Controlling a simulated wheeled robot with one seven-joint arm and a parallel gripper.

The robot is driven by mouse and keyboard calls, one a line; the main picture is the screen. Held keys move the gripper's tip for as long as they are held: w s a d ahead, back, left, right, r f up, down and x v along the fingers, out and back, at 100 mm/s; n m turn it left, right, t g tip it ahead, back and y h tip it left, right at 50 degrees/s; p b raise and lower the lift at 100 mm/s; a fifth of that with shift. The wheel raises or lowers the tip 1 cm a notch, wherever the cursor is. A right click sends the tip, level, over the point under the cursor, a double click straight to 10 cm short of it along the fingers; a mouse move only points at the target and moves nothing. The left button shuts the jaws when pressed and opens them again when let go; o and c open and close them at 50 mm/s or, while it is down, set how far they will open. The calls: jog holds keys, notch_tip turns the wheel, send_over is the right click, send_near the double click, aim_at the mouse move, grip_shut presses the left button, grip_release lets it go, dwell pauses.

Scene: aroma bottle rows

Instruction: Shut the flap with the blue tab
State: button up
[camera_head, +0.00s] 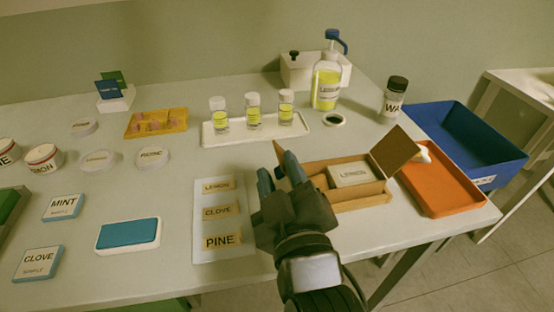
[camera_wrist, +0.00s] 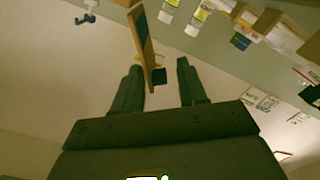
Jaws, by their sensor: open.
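A tan box (camera_head: 347,202) stands at the right of the table with a block labelled lemon (camera_head: 350,173) inside. Its right flap (camera_head: 396,151) stands open, tilted outward, and shows no blue. Its left flap (camera_head: 279,151) is raised beside my fingers and mostly hidden by them in the head view. In the wrist view this flap (camera_wrist: 147,48) stands on edge close to my left finger, with a dark blue patch (camera_wrist: 158,76) at its near end, probably the tab. My gripper (camera_head: 277,168) is open; contact with the flap cannot be told.
An orange tray (camera_head: 443,190) lies right of the box, and a blue bin (camera_head: 465,137) stands beyond it. A white tray (camera_head: 255,135) with small yellow bottles is behind. A card with lemon, clove and pine labels (camera_head: 222,193) lies left of my gripper.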

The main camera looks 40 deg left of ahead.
jog(key=shift+x, duration=1.15)
grip_shut()
jog(key=shift+f, duration=0.1)
